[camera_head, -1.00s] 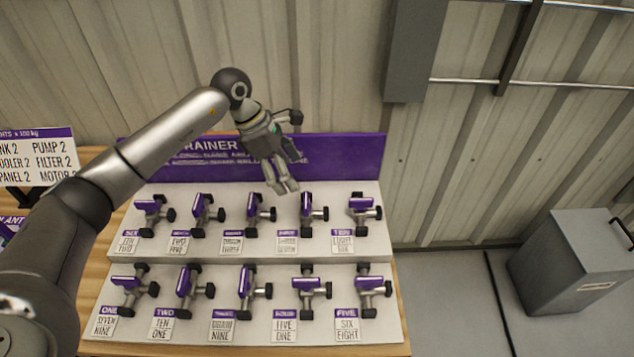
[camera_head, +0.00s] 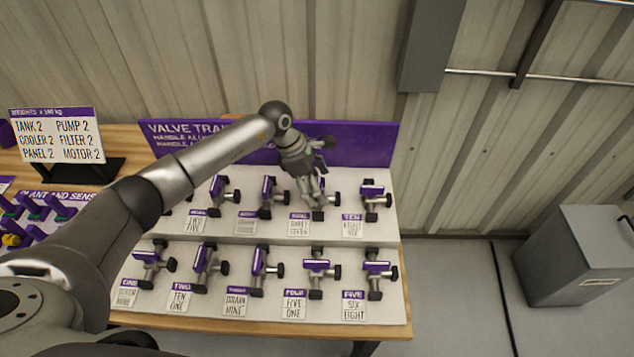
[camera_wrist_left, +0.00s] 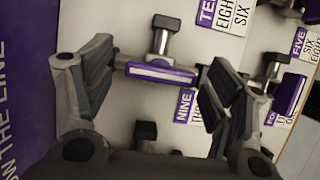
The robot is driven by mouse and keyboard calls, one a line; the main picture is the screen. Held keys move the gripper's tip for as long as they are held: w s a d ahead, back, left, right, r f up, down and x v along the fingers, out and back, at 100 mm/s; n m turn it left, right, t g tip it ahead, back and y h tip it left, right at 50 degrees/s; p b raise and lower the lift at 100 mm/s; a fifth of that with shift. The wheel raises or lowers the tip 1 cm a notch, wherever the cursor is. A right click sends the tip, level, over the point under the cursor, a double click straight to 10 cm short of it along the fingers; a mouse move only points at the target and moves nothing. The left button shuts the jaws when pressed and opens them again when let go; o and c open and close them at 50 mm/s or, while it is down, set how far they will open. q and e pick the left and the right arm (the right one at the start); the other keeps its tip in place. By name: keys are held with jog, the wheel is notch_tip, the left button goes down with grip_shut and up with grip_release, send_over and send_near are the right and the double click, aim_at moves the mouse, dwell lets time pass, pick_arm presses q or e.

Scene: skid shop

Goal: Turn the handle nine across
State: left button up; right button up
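Handle nine (camera_wrist_left: 160,72) is a purple bar on a silver valve in the upper row, above a purple NINE label (camera_wrist_left: 187,105). In the wrist view the bar lies left to right, with a silver stem and black cap above it. My left gripper (camera_head: 316,208) reaches down over this valve and mostly hides it in the head view. In the wrist view its fingers (camera_wrist_left: 158,80) are apart, one on each side of the bar. The bar's ends are close to the fingers; I cannot tell whether they touch. My right gripper is not in view.
Handle ten (camera_head: 372,190) stands just right of the gripper, and handle eight (camera_head: 268,188) just left. The lower row has handle four (camera_head: 318,265) and several others. A purple sign board (camera_head: 365,145) rises behind. A grey bin (camera_head: 575,260) stands on the floor at right.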

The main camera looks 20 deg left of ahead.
pick_arm(q)
jog(key=c, duration=1)
jog(key=shift+o, duration=0.2)
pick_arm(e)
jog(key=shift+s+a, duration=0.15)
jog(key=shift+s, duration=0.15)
